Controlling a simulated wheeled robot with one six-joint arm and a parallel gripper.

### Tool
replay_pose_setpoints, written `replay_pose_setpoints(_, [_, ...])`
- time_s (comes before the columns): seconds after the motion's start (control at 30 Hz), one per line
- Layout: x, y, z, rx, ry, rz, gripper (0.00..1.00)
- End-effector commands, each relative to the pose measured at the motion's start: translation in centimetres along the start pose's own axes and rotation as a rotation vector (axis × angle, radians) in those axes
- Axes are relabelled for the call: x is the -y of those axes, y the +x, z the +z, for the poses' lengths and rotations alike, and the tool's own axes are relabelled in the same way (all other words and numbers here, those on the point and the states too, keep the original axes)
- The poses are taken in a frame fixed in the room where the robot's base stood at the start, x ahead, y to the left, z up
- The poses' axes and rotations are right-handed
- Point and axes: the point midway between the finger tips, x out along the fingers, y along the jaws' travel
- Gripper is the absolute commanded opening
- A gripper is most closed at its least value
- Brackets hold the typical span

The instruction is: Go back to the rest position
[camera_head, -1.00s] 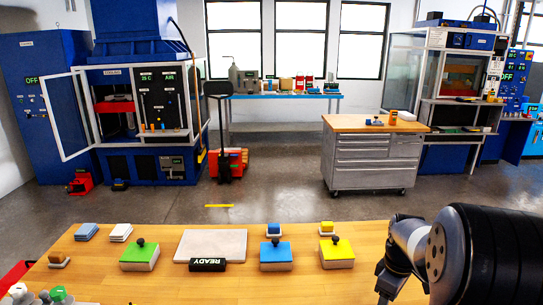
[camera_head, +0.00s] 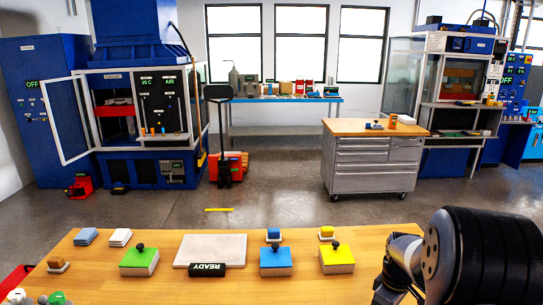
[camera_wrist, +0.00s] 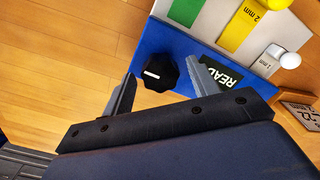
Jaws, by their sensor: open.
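My gripper (camera_wrist: 163,88) shows in the wrist view with its two fingers apart and nothing between them. Beyond the fingers is a blue surface (camera_wrist: 183,46) with a black knob (camera_wrist: 158,72), which appears between the fingertips; I cannot tell the distance. In the head view my arm is at the lower right, over the table's right end, and its fingers are not clearly visible there.
The wooden table (camera_head: 345,292) carries green (camera_head: 139,262), blue (camera_head: 275,262) and yellow (camera_head: 337,259) knobbed blocks, a pale plate (camera_head: 212,247) and a READY sign (camera_head: 207,268). A grey drawer cabinet (camera_head: 362,165) stands behind. Open floor lies between.

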Motion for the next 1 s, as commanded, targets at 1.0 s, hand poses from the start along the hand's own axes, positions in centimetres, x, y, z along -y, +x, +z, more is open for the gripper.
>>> replay_pose_setpoints(1.0, [-0.04, -0.27, -0.02, -0.002, 0.819, 0.001, 0.57])
